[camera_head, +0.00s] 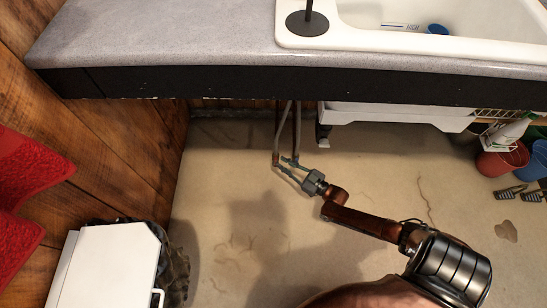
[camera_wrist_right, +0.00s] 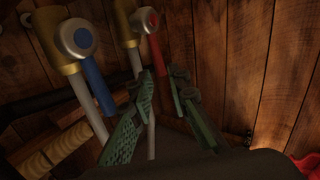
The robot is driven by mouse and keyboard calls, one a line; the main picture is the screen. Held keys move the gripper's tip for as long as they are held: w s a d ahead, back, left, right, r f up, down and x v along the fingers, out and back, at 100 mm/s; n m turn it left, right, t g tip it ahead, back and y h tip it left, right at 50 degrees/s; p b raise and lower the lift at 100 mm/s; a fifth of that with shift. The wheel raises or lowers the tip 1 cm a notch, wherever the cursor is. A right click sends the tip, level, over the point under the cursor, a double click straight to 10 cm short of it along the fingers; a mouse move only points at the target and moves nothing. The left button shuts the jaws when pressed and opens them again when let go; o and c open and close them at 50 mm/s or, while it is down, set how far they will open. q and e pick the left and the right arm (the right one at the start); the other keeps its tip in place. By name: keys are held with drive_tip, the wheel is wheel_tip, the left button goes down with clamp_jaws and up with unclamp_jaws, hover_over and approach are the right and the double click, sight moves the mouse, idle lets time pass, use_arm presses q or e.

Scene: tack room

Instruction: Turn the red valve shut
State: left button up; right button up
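In the right wrist view the red valve handle (camera_wrist_right: 155,45) hangs down from a brass fitting (camera_wrist_right: 127,22) on the wooden wall. A blue valve handle (camera_wrist_right: 97,84) hangs on a similar fitting to its left. My right gripper (camera_wrist_right: 161,73) is open, with its green fingers pointing up toward the red handle. The handle's lower end appears between the fingertips; whether they touch it is unclear. In the head view my right gripper (camera_head: 281,161) reaches under the counter beside two grey pipes (camera_head: 297,130); the valves are hidden there. My left gripper is not in view.
The counter (camera_head: 180,35) with a white sink (camera_head: 455,55) overhangs the area. A white shelf unit (camera_head: 400,113) is right of the pipes. A white box (camera_head: 108,260) stands at lower left, and a red bucket (camera_head: 500,163) at right. The floor between is mostly clear.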

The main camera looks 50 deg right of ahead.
sight(276, 159)
drive_tip(key=shift+w+a+b, duration=0.2)
drive_tip(key=shift+w+b, duration=0.15)
drive_tip(key=shift+w, duration=0.75)
drive_tip(key=shift+w+a+b, duration=0.15)
drive_tip(key=shift+w+b, duration=0.2)
drive_tip(key=shift+w, duration=0.75)
drive_tip(key=shift+c, duration=0.7)
clamp_jaws()
drive_tip(key=shift+f, duration=0.1)
